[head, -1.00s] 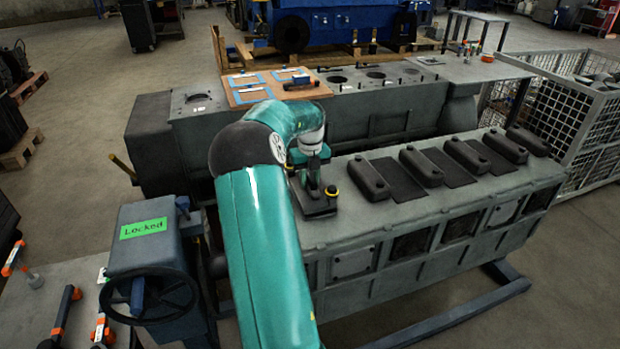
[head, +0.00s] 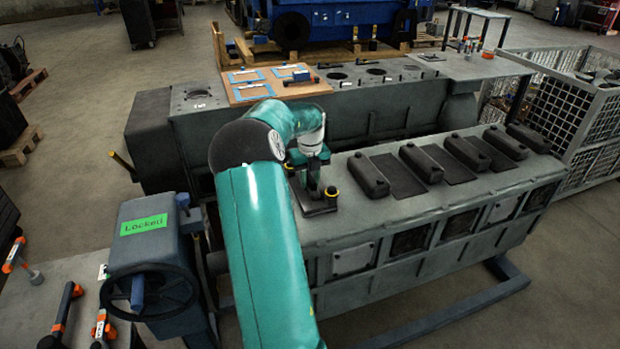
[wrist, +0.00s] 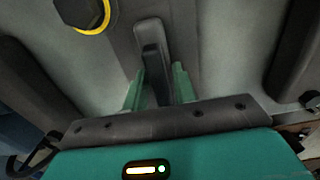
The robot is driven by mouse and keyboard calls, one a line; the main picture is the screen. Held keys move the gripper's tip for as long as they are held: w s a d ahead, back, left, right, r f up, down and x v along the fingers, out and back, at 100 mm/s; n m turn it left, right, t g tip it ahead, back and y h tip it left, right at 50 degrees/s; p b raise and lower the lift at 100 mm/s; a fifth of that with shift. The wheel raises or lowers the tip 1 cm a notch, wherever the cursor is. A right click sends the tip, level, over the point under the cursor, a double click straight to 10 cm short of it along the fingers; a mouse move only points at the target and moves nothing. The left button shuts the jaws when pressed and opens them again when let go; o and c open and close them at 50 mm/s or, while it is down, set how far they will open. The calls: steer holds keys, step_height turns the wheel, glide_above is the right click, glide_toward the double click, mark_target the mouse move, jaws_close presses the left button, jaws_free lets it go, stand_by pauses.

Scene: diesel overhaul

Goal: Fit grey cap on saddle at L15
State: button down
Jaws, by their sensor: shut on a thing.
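My gripper (head: 314,180) is at the left end of the long grey engine block's top. In the wrist view its two green fingers (wrist: 158,88) stand either side of an upright dark grip piece, shut on it. This piece rises from the grey cap (wrist: 182,35). In the head view the cap (head: 319,209) is a dark, low block under my gripper, at or close to the block top. A yellow-ringed bolt (head: 331,191) stands beside it and also shows in the wrist view (wrist: 88,14). The saddle is hidden beneath; no L15 label is readable.
Several dark caps (head: 368,176) and flat dark pads (head: 399,177) line the block top (head: 360,212) to the right. Left are a handwheel (head: 148,292) and a green "Locked" sign (head: 144,224). Behind is a second block with a wooden board (head: 262,88). A wire cage (head: 560,100) stands right.

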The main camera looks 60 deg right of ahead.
stand_by(0.4)
steer(key=c, duration=1)
jaws_free()
steer(key=shift+c, duration=0.2)
